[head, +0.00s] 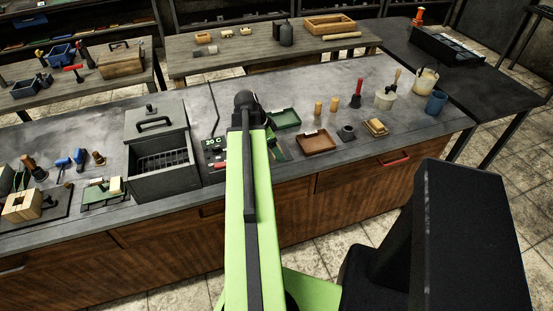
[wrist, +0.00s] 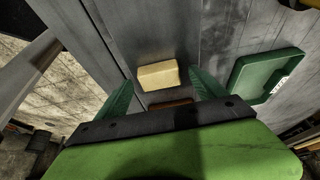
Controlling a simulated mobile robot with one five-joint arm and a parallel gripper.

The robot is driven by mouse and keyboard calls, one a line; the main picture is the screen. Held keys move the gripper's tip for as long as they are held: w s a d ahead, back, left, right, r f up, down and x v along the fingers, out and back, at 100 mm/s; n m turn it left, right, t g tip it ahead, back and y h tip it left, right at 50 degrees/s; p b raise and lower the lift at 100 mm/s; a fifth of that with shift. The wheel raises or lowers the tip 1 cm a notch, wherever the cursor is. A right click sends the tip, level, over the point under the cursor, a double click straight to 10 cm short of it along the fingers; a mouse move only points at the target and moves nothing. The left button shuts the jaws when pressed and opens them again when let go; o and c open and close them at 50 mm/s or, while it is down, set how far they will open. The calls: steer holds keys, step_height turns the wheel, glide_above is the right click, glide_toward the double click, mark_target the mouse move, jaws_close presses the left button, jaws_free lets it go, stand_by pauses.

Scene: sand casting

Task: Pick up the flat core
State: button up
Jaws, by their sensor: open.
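A pale cream, flat rectangular block (wrist: 158,75), which looks like the flat core, lies on the grey bench top in the wrist view. My gripper (wrist: 162,81) is open, with one green finger on each side of the block's near end. I see no contact between fingers and block. In the head view my arm hides the block and most of the gripper. A brown object (wrist: 172,103) shows just in front of the gripper body, mostly hidden.
A green tray (wrist: 236,75) lies right of my gripper; it also shows in the head view (head: 284,118). A brown tray (head: 315,142) is beside it. A grey box oven (head: 158,178) stands left of my arm. Small tan cylinders and tools stand farther right.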

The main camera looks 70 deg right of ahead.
steer(key=shift+s+f, duration=0.1)
steer(key=shift+f, duration=0.05)
steer(key=shift+c, duration=0.4)
steer(key=c, duration=1.4)
